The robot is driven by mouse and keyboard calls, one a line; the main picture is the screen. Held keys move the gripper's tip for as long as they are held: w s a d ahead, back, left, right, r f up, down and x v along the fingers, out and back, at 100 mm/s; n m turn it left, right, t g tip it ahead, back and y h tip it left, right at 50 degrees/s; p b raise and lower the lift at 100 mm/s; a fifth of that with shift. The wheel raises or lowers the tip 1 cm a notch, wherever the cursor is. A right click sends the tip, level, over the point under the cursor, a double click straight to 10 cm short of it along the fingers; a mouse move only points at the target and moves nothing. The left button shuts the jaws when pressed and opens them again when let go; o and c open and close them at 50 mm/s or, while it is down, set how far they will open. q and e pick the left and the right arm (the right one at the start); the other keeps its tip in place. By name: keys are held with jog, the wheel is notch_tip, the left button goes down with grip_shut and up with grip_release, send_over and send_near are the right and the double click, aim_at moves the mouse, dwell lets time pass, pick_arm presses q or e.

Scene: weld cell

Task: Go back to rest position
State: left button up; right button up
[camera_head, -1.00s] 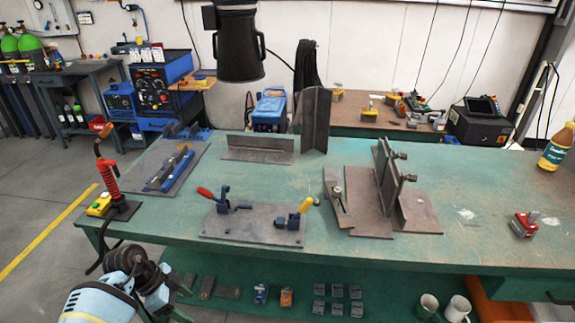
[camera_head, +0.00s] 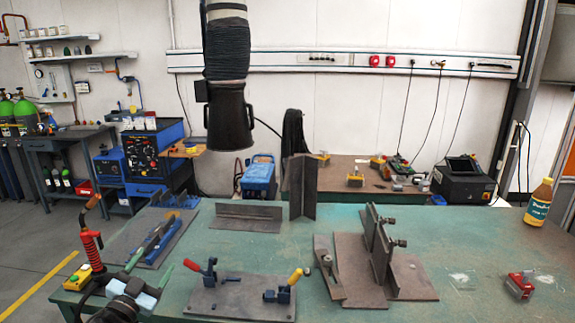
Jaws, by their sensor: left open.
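The green workbench (camera_head: 460,300) fills the lower part of the view. The fixture plate with the red-handled and yellow-handled clamps (camera_head: 240,300) lies to the right of the gripper, apart from it. My right gripper is not in view.
A red torch-like tool (camera_head: 91,247) stands just left of my left gripper, by a yellow button box (camera_head: 78,278). Behind lies a plate with blue parts (camera_head: 125,240). An angled steel fixture (camera_head: 350,265) stands right of centre. A black extraction hood (camera_head: 229,120) hangs above.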

pick_arm(q)
jog(key=a+f+n+g+y, duration=0.5)
jog(key=a+f, duration=0.1)
jog(key=f, duration=0.2)
jog(key=s+d+f+g+h, duration=0.1)
jog(key=s+d+f, duration=0.3)
jog(key=s+f, duration=0.3)
jog(key=s+d+f+g, duration=0.1)
jog(key=s+d+f, duration=0.3)
jog(key=s+f, duration=0.3)
jog(key=s+d+f+g, duration=0.1)
jog(key=s+d+f, duration=0.1)
jog(key=s, duration=0.8)
jog(key=s+d+f+g+h, duration=0.1)
jog(key=s+d, duration=0.4)
jog(key=s, duration=0.6)
jog(key=s+d+f+g+h, duration=0.1)
jog(key=s+d+f, duration=0.3)
jog(key=s, duration=0.6)
jog(key=shift+s+n+g, duration=0.3)
jog(key=shift+g, duration=0.3)
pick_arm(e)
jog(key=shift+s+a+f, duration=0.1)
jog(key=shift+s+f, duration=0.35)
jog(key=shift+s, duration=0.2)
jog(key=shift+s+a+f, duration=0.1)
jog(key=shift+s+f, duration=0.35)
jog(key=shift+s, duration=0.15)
